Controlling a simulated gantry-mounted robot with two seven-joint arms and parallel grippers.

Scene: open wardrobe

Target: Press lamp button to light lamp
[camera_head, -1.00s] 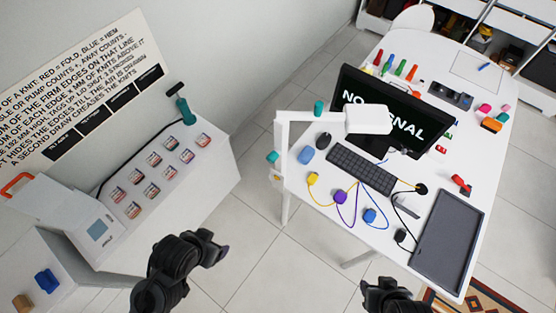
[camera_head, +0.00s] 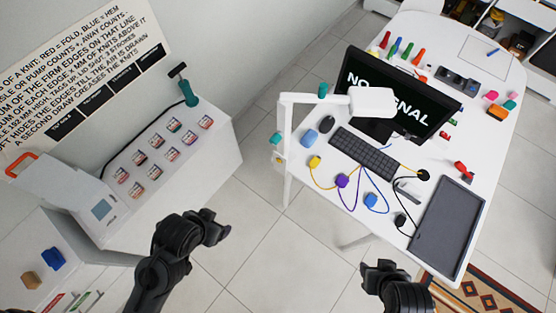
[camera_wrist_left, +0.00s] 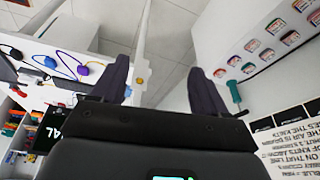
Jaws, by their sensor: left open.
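The white lamp (camera_head: 286,145) stands at the left edge of the white desk. Its post rises to a horizontal arm, and its white head (camera_head: 372,102) hangs in front of the monitor. A small yellow spot (camera_head: 276,153), perhaps the button, shows low on the post; a similar yellow spot (camera_wrist_left: 139,80) is on a white post in the left wrist view. I cannot tell whether the lamp is lit. My left gripper (camera_head: 222,230) is open and empty over the floor, left of the desk and apart from the lamp. My right gripper (camera_head: 373,267) is near the desk's front; its jaw opening is unclear.
The desk holds a monitor (camera_head: 400,95), a keyboard (camera_head: 365,153), a mouse (camera_head: 326,124), colored blocks with cables and a dark tray (camera_head: 446,230). A white cabinet (camera_head: 215,165) with labelled items stands left. Clear floor (camera_head: 250,235) lies between cabinet and desk.

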